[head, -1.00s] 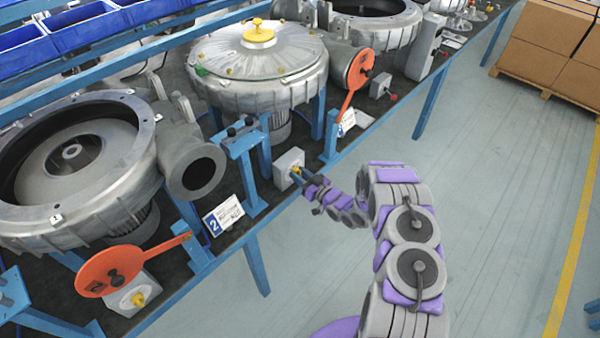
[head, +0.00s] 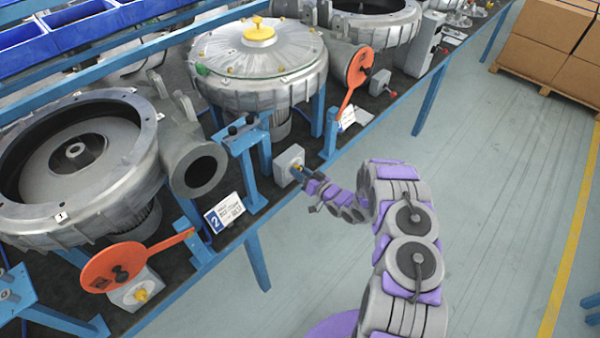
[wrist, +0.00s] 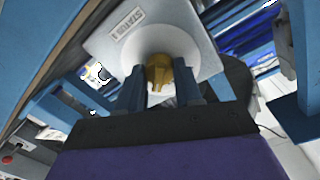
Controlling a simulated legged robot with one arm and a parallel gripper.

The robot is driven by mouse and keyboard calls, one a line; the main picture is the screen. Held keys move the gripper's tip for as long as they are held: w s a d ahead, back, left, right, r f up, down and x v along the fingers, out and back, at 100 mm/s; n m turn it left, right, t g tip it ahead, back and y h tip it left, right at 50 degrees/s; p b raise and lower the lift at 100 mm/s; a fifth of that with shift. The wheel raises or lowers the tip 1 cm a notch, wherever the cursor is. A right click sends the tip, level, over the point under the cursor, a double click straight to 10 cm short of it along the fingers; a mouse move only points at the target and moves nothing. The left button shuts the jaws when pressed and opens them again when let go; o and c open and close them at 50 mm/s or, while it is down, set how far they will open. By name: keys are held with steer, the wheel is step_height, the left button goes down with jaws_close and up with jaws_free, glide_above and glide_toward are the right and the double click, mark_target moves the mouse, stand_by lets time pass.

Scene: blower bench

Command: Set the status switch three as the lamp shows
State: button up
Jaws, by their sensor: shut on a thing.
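The status switch is a light grey box (head: 288,162) at the bench's front edge, below the blower with the yellow-centred lid. In the wrist view its face plate (wrist: 120,33) carries a "STATUS" label; I cannot read its number surely. A round pale collar surrounds its yellow knob (wrist: 160,80). My gripper (head: 298,173) is at the knob, and in the wrist view its fingers (wrist: 168,88) close on the knob from both sides. The fingers partly hide the knob, so its setting is unclear. I cannot make out a lit lamp.
A second grey box with a yellow knob (head: 141,295) sits at lower left beside an orange round-ended lever (head: 118,267). Another orange lever (head: 358,72) stands beyond the switch. Blue bench posts flank it. The floor (head: 500,200) to the right is clear.

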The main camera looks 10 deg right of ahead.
steer(key=o, duration=1)
steer(key=shift+d, duration=0.15)
steer(key=shift+o, duration=0.2)
steer(key=f+p+v, duration=0.1)
steer(key=v, duration=1.6)
steer(key=shift+d+r, duration=0.2)
steer(key=shift+r, duration=0.15)
steer(key=shift+d, duration=0.1)
